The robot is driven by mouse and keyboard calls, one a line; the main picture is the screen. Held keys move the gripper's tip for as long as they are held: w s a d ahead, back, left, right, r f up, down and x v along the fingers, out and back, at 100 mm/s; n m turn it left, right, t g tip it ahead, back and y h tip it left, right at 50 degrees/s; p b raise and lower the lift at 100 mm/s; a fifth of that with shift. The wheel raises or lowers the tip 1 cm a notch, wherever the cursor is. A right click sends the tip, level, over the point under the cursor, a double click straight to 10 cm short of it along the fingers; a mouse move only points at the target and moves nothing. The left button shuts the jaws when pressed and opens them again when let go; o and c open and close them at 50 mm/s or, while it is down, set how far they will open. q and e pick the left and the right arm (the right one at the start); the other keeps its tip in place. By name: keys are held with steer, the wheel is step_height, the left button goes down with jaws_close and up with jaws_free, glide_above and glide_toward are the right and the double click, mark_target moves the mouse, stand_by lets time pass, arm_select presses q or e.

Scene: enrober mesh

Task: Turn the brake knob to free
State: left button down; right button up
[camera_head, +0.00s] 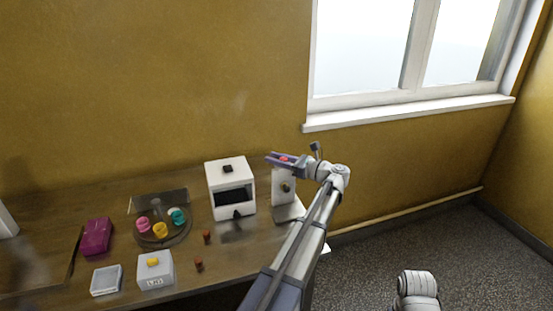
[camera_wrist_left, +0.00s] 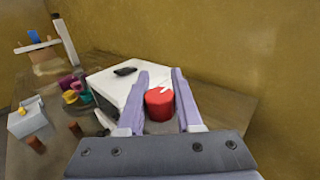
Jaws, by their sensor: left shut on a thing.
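The red brake knob (camera_wrist_left: 158,104) has a white mark on its top and sits between the two fingers of my left gripper (camera_wrist_left: 159,88). The fingers are shut on its sides. In the head view my left gripper (camera_head: 285,160) reaches in above a white upright stand (camera_head: 283,185) at the right end of the table, and only a bit of red shows between the fingers. The knob's lower part and any label around it are hidden. My right gripper is not in view.
A white box machine (camera_head: 231,187) with a dark front opening stands just left of the stand. A round tray (camera_head: 180,238) with coloured pieces, a magenta block (camera_head: 96,236) and a small white box with a yellow top (camera_head: 155,272) lie further left on the wooden table.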

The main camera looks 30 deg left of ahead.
arm_select(q)
steer(key=shift+n+g, duration=0.3)
steer(key=shift+g, duration=0.2)
steer(key=c, duration=0.6)
jaws_free()
steer(key=shift+w+d, duration=0.15)
steer(key=shift+d, duration=1.8)
steer(key=shift+w+d, duration=0.15)
steer(key=shift+d, duration=1.75)
